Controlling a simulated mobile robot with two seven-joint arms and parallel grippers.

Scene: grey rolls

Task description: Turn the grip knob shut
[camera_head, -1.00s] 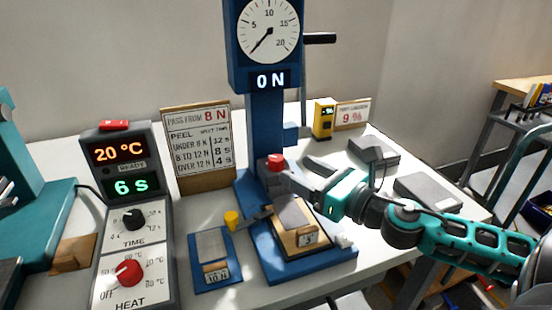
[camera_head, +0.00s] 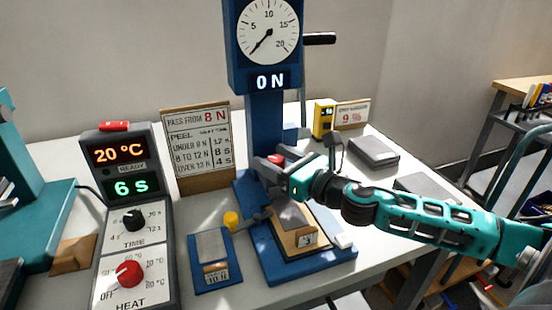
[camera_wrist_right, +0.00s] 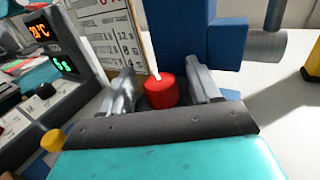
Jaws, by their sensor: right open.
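The red grip knob (camera_head: 276,159) is low on the blue pull-test stand (camera_head: 264,124), partly hidden by my right gripper in the head view. In the right wrist view the knob (camera_wrist_right: 160,92) is a short red cylinder with a white mark on top. My right gripper (camera_head: 275,166) is open, with one finger on each side of the knob. In the wrist view gaps show between the knob and both fingers (camera_wrist_right: 162,80). The stand's display (camera_head: 270,80) reads 0 N. My left gripper is not in view.
A control box (camera_head: 133,240) with TIME and HEAT knobs stands left, near a sign board (camera_head: 198,148). A blue plate with a grey pad (camera_head: 212,252) lies in front. A yellow device (camera_head: 324,119) and grey boxes (camera_head: 374,151) are at back right.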

